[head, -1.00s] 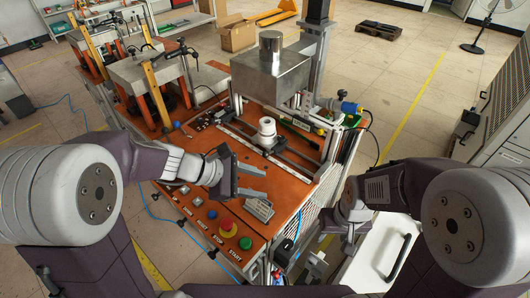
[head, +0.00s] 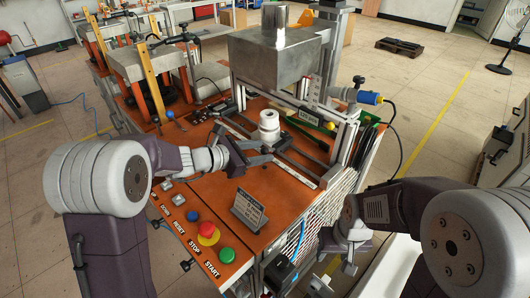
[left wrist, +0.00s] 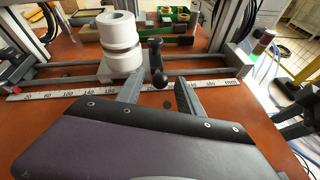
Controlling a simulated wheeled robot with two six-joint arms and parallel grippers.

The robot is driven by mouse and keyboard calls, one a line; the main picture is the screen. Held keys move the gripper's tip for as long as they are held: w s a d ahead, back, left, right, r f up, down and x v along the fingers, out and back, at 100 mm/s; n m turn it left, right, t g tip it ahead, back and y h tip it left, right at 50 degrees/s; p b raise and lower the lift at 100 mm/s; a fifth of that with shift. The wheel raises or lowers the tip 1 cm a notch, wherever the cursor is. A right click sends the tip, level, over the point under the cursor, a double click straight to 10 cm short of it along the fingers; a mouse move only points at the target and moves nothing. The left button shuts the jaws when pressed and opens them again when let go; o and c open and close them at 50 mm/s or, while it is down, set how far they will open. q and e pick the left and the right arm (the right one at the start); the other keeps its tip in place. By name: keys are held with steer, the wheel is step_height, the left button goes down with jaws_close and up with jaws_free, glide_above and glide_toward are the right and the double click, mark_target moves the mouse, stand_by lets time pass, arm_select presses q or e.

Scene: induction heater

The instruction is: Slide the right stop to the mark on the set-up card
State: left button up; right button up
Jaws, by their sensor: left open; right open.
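My left gripper (head: 262,152) is open, reaching over the orange bench top toward the white stacked rolls (head: 268,126). In the left wrist view its two fingers (left wrist: 160,95) are spread, with a black ball-ended lever (left wrist: 159,78) between and just beyond their tips; contact is not clear. A millimetre scale (left wrist: 70,91) runs across behind the fingers. The set-up card (head: 249,209) stands tilted on the bench's near part; its writing is too small to read. I cannot clearly pick out the right stop. My right gripper (head: 349,259) is open and empty, off the bench's right side.
A metal box (head: 278,60) hangs over the back of the bench. A row of push buttons, including a red stop button (head: 208,233) and a green one (head: 227,255), lines the near left edge. A blue connector (head: 368,97) sits at the right.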

mark_target(277, 147)
arm_select(q)
steer(key=shift+x, duration=1.25)
jaws_close()
stand_by(0.4)
